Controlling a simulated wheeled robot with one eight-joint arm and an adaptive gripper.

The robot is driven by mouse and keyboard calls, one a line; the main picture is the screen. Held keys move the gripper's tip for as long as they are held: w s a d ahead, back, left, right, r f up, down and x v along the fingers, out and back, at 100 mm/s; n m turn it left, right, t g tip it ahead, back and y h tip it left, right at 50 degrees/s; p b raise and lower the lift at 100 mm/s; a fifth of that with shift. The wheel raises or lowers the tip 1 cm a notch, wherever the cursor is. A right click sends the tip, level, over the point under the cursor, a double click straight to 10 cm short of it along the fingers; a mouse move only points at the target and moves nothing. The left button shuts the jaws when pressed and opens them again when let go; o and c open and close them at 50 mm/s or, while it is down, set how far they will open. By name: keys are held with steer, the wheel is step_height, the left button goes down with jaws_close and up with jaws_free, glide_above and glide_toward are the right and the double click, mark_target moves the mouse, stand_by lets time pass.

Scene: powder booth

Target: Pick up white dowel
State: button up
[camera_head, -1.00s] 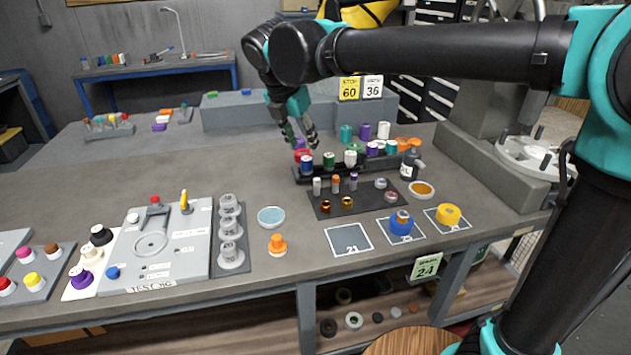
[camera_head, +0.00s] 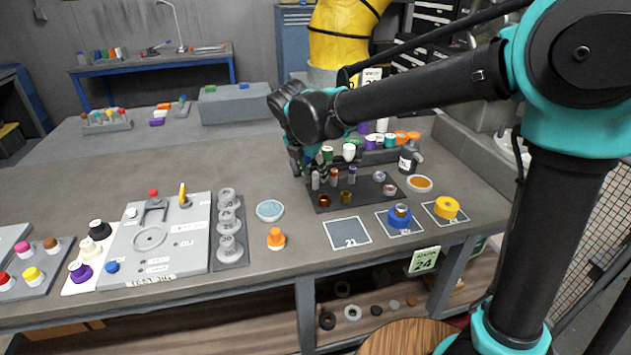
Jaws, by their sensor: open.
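A small whitish dowel (camera_head: 315,180) stands upright near the left back corner of a dark tray (camera_head: 328,206) on the bench. An orange-brown dowel (camera_head: 333,177) and a purple-topped dowel (camera_head: 352,174) stand in a row to its right. My gripper (camera_head: 303,168) points down just left of and behind the whitish dowel, close to it. It is open, with nothing seen between its fingers. The fingers are dark and small, and I cannot tell whether they touch the dowel.
Two amber pieces (camera_head: 346,197) stand in front of the dowels. Behind is a rack of coloured spools, including a white one (camera_head: 349,152), partly hidden by my arm. A dark bottle (camera_head: 408,157) stands right.

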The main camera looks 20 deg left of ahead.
mark_target(315, 181)
steer(key=shift+x, duration=1.4)
steer(key=shift+c, duration=0.5)
jaws_close()
